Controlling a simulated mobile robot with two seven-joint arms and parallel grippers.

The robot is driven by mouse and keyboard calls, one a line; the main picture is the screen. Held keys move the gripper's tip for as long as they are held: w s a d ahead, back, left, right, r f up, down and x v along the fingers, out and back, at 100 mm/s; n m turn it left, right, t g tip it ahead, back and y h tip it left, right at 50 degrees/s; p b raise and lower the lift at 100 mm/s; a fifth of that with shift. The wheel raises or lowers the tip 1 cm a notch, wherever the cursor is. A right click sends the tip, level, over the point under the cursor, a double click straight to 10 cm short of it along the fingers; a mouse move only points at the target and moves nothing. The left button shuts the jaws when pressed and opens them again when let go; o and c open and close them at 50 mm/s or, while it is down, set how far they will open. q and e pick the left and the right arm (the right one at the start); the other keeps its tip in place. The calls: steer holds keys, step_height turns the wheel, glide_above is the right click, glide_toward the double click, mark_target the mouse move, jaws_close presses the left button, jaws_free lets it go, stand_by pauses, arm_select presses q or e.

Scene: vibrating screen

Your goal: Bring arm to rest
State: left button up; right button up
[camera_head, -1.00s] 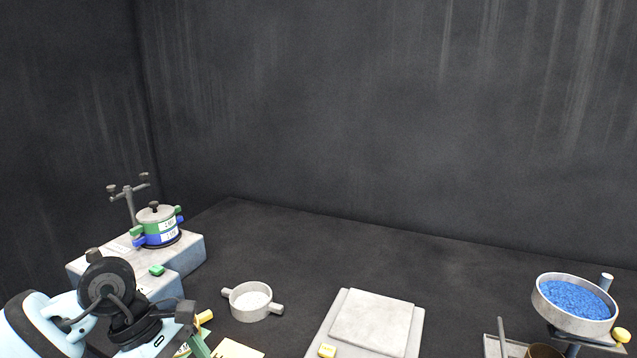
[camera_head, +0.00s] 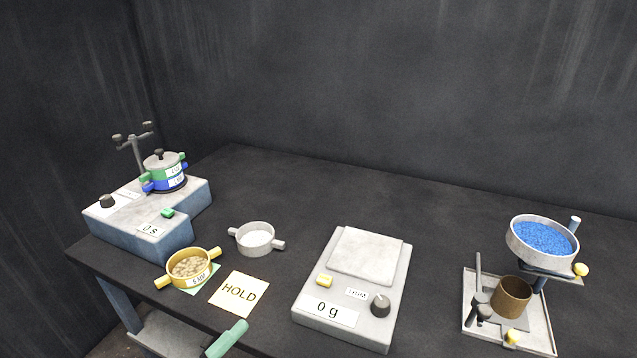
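Neither of my grippers shows in the head view now. A green bar-shaped piece (camera_head: 228,339) shows at the bottom edge, in front of the table; I cannot tell what it belongs to. The vibrating screen machine (camera_head: 137,238) stands at the table's left end, with a stack of green and blue sieves (camera_head: 165,178) under a lid on it. Its display reads 0 s. A yellow-handled sieve (camera_head: 190,268) holding tan grains sits on a green pad at the front edge. An empty-looking pale pan (camera_head: 256,239) stands behind it.
A yellow HOLD card (camera_head: 239,291) lies near the front edge. A scale (camera_head: 342,315) reading 0 g stands mid-table. At the right, a bowl of blue grains (camera_head: 543,238) is on a stand above a brown cup (camera_head: 511,297) and tray. The table's back middle is clear.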

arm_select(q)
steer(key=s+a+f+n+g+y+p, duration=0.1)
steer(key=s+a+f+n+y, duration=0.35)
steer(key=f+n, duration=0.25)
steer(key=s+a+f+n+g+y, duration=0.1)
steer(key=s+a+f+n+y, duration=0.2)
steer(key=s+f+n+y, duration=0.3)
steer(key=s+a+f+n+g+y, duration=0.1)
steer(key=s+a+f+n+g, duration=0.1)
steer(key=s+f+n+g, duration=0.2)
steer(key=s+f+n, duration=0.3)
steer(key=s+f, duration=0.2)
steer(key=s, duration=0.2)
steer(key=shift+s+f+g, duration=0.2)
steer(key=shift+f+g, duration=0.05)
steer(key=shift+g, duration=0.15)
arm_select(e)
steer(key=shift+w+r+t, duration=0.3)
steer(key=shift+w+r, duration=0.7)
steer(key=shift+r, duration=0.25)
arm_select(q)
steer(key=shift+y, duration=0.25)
